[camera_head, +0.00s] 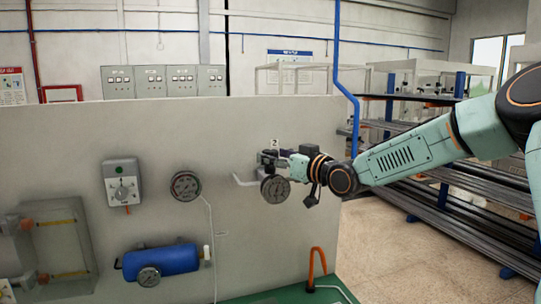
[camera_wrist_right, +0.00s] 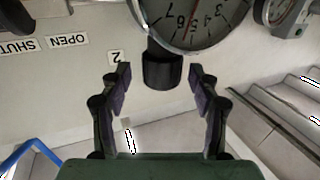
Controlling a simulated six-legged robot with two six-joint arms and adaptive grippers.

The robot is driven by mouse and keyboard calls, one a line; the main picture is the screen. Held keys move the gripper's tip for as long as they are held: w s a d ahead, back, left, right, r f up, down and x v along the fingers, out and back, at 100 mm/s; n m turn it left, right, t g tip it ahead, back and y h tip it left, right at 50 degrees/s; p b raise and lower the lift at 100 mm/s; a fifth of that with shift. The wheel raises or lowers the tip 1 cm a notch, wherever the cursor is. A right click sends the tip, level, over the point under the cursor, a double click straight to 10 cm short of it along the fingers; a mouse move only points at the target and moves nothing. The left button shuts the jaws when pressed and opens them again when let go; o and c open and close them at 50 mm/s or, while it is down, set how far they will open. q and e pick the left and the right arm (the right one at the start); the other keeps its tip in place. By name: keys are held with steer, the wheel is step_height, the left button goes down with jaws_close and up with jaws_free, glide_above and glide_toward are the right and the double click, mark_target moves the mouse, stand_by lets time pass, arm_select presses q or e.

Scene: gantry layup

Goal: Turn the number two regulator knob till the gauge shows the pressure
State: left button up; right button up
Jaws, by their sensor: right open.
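My right gripper (camera_head: 280,160) is at the wall panel beside the number 2 plate (camera_head: 275,143). In the wrist view, which is upside down, the open fingers (camera_wrist_right: 158,80) stand on either side of the black regulator knob (camera_wrist_right: 162,72), with a gap on each side. The gauge (camera_wrist_right: 197,18) sits right by the knob, cut off by the picture edge; a red line on its dial lies near the 5. In the head view the gauge (camera_head: 276,189) is just below the gripper, too small to read, and the knob is hidden. My left gripper is out of view.
OPEN and SHUT labels (camera_wrist_right: 68,40) are on the panel (camera_head: 250,230). Another gauge (camera_head: 185,186), a switch box (camera_head: 123,183) and a blue tank (camera_head: 162,260) are to the left. A blue pipe (camera_head: 347,95) rises behind; racks (camera_head: 440,190) stand at right.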

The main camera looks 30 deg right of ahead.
steer(key=shift+w+a+r, duration=0.2)
steer(key=shift+w+a, duration=0.1)
steer(key=shift+w, duration=0.45)
steer(key=shift+w+f, duration=0.2)
steer(key=shift+w, duration=0.3)
steer(key=shift+s+d, duration=0.1)
steer(key=shift+s, duration=0.05)
steer(key=shift+c, duration=0.6)
steer(key=shift+s+r, duration=0.15)
steer(key=shift+s, duration=0.05)
steer(key=c, duration=0.3)
steer(key=shift+w, duration=0.1)
steer(key=c, duration=0.8)
